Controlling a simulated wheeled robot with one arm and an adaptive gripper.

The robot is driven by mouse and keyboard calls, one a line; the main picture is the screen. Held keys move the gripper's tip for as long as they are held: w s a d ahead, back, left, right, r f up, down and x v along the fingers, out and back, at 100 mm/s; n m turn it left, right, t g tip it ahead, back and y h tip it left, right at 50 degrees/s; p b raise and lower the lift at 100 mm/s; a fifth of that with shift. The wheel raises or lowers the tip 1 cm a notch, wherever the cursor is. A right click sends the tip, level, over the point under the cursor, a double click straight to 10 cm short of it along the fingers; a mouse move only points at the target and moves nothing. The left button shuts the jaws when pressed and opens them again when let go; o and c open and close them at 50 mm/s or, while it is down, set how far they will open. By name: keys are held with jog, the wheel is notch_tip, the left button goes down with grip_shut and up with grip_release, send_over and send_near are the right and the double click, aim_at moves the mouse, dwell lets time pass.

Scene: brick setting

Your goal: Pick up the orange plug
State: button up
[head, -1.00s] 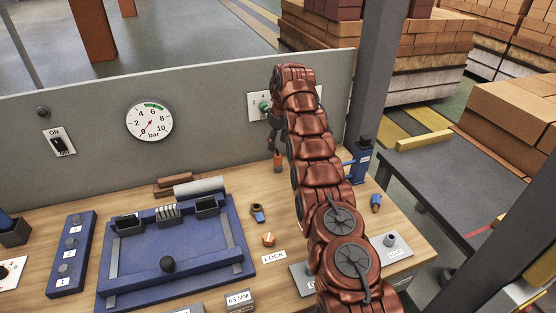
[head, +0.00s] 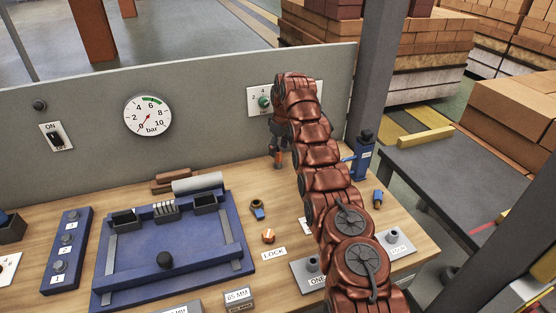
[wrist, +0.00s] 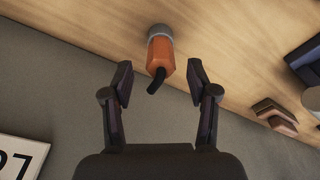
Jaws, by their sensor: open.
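The orange plug (wrist: 161,56) lies or stands on the wooden bench, with a grey collar at one end and a short black cable at the other. In the wrist view it sits just beyond and between the two open fingers of my gripper (wrist: 160,78), with a gap on each side. In the head view my gripper (head: 278,150) hangs at the back of the bench by the grey panel. The orange plug (head: 280,160) shows there only in part, below the fingers. My arm hides some of the bench to its right.
A grey panel (head: 215,110) with a gauge rises behind the bench. A blue fixture (head: 220,240) lies to the left. A blue-ended fitting (head: 258,209), a brass nut (head: 268,236) and a blue post (head: 363,160) stand nearby. Brown bars (wrist: 275,115) are also close.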

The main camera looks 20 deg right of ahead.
aim_at(278, 151)
jog(key=shift+f+p, duration=0.5)
jog(key=shift+f, duration=0.7)
jog(key=shift+w+a+f, duration=0.1)
jog(key=shift+f, duration=0.6)
grip_shut()
